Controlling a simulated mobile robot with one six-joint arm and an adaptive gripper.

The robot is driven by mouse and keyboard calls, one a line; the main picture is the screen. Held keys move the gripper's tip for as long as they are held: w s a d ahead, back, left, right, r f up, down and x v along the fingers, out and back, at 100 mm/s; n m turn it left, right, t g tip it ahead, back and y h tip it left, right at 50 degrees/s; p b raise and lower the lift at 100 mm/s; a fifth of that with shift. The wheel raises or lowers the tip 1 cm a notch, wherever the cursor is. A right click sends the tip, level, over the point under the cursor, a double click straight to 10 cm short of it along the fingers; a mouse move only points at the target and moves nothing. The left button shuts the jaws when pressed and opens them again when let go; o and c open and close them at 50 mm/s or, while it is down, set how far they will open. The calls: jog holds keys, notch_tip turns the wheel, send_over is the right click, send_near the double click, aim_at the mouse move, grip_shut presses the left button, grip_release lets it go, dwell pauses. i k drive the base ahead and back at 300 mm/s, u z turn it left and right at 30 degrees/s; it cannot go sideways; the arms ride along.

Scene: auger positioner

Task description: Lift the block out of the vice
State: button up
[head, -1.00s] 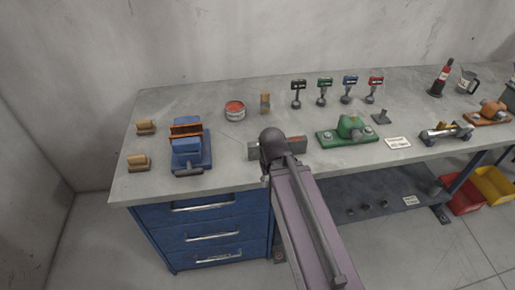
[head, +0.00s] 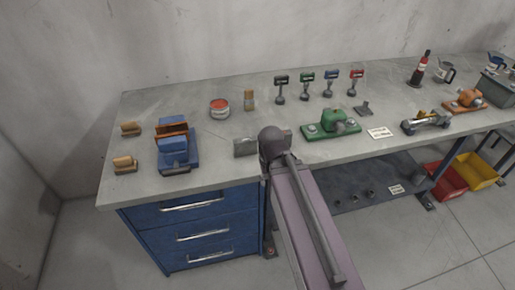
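A blue bench vice (head: 180,160) stands at the left end of the grey workbench. An orange-brown piece (head: 172,128) shows upright at its jaws, behind the blue front part. It looks like the block, but I cannot tell how much of it is a jaw lining or how tightly it is held. My arm rises from the bottom of the view, its dark rounded joint in front of the bench, right of the vice. My gripper is not in view, and nothing of mine touches the vice.
Two tan-topped pieces (head: 125,164) lie left of the vice. A red-topped tin (head: 220,109) and a small wooden piece (head: 249,99) stand behind. A grey box (head: 245,147) is partly hidden by my arm. A green fixture (head: 332,124) sits further right. Drawers (head: 200,235) are below.

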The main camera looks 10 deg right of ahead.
aim_at(246, 145)
jog(key=k, duration=0.85)
jog(key=u, duration=0.15)
jog(key=i, duration=1.3)
jog(key=z, duration=0.05)
